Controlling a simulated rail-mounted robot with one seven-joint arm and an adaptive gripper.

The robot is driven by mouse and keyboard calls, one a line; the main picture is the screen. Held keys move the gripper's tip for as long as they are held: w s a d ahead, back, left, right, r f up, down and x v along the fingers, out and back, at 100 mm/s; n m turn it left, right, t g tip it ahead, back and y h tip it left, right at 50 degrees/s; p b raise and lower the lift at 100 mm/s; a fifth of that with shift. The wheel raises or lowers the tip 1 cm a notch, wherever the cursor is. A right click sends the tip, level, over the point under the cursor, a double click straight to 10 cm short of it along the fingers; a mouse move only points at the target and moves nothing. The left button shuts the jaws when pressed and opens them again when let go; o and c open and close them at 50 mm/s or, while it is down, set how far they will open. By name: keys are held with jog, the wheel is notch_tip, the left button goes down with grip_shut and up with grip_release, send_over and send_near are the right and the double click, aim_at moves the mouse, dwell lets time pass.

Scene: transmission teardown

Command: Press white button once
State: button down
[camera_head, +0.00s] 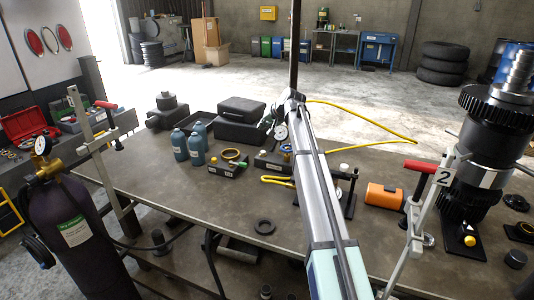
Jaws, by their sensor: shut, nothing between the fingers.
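A small white round top (344,168) shows just right of my arm, on or by a dark fixture. It may be the white button, but it is too small to be sure. Part of the dark press unit (270,160) shows left of my arm, with a round gauge above it. My arm crosses the middle of the view and covers part of the bench there. I cannot make out my gripper or its fingertips, so its distance from the white top is not visible.
A red-handled clamp (415,205) and a tall gear assembly (490,150) stand at right. A yellow hose (360,119) loops behind my arm.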

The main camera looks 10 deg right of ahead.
aim_at(264, 152)
jog(key=shift+d, duration=0.45)
jog(key=shift+f, duration=0.2)
jog(key=shift+f+b, duration=1.8)
jog(key=shift+f, duration=2.45)
jog(key=shift+f, duration=0.1)
jog(key=shift+f, duration=0.35)
jog(key=shift+f+b, duration=0.4)
jog(key=shift+f, duration=0.1)
jog(key=shift+r, duration=0.1)
jog(key=shift+r+p, duration=0.35)
jog(key=shift+r, duration=0.5)
